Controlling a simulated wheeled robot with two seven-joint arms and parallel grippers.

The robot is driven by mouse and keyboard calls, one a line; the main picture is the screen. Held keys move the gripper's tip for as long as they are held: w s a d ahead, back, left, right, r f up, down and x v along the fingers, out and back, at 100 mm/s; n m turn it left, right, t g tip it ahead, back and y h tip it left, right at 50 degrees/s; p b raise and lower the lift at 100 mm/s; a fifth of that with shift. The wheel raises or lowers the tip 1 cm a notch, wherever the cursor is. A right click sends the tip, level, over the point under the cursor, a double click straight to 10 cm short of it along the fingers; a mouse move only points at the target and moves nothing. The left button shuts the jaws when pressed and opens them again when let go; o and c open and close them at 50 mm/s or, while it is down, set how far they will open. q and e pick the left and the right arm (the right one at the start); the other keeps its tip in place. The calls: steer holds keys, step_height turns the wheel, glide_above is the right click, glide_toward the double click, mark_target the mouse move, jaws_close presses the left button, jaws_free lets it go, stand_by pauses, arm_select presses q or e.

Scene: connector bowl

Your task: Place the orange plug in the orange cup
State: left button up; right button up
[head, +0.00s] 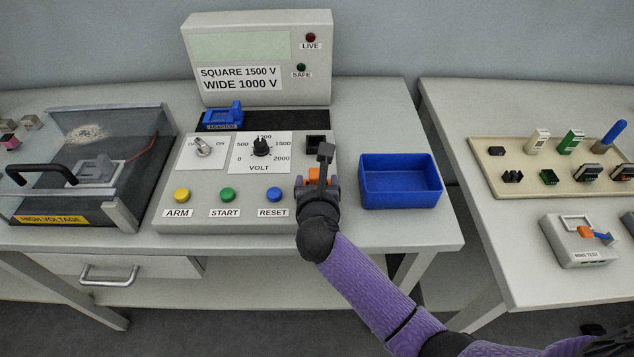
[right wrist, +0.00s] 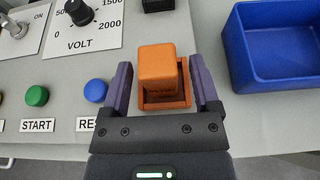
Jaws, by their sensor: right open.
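The orange plug (right wrist: 157,64) is a block standing at a square orange cup (right wrist: 178,101). Its lower end appears to be within the cup's walls, but I cannot tell how deep it sits. In the head view the orange plug (head: 319,174) is partly hidden by my right gripper (head: 324,170). My right gripper is open in the right wrist view (right wrist: 161,66), with one finger on each side of the plug and a visible gap on both sides. My left gripper is not in view.
The cup is at the right end of the grey control panel (head: 243,216), beside the RESET button (head: 274,194). A dark square socket (head: 316,144) lies just behind. An empty blue bin (head: 400,182) stands close on the right. A board of connectors (head: 483,172) is on the right table.

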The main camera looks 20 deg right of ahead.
steer(key=shift+s+a+r, duration=0.1)
steer(key=shift+s+r, duration=0.1)
steer(key=shift+r, duration=0.15)
steer(key=p+v, duration=0.3)
steer(key=v, duration=0.8)
step_height(320, 180, up, 5)
steer(key=w+n+t+y, duration=0.15)
steer(key=n+t, duration=0.55)
steer(key=n, duration=0.9)
steer(key=s+a+f+n+g+y, duration=0.1)
steer(key=s+f+n+g+y, duration=0.15)
steer(key=f+n, duration=0.5)
steer(key=s+a+f+n+g+y, duration=0.1)
steer(key=f+n+g+y, duration=0.15)
steer(key=f+n, duration=0.45)
steer(key=s+d+f+n+g, duration=0.2)
steer(key=s+f+n+g, duration=0.15)
steer(key=s+f, duration=0.35)
steer(key=s+d+f+n+g, duration=0.15)
steer(key=s+f+g, duration=0.3)
steer(key=f, duration=0.55)
steer(key=s+d+f+n+g+h, duration=0.1)
steer(key=s+d+f+n+g, duration=0.2)
steer(key=s, duration=0.6)
steer(key=s+d+f+n+g+h, duration=0.2)
steer(key=s+d+f+n+g, duration=0.1)
steer(key=s, duration=0.7)
steer(key=shift+d+f, duration=0.25)
steer(key=shift+f, duration=0.5)
